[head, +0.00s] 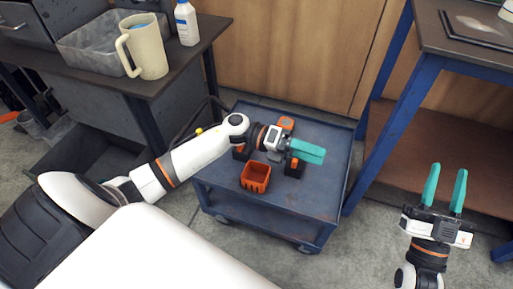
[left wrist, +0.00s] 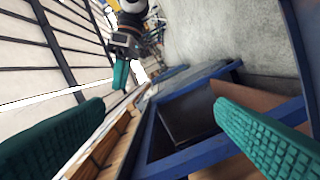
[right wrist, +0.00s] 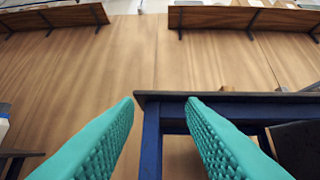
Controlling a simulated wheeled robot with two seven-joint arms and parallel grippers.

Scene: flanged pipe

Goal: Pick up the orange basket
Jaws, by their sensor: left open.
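The orange basket (head: 255,179) is a small open box standing on the blue cart (head: 325,195), toward its front left. My left gripper (head: 322,153) is above the cart, behind and to the right of the basket in the head view, with its fingers pointing right. It is open with nothing between its fingers, as the left wrist view (left wrist: 160,115) shows. The basket does not show in either wrist view. My right gripper (head: 448,175) is open and empty, far right of the cart, its fingers pointing up in the picture; the right wrist view (right wrist: 160,105) shows it empty too.
Black-and-orange items (head: 295,168) and an orange item (head: 287,123) sit on the cart near my left gripper. A workbench (head: 170,75) at the left holds a beige jug (head: 146,50) and a white bottle (head: 186,22). A blue-legged table (head: 450,50) stands right of the cart.

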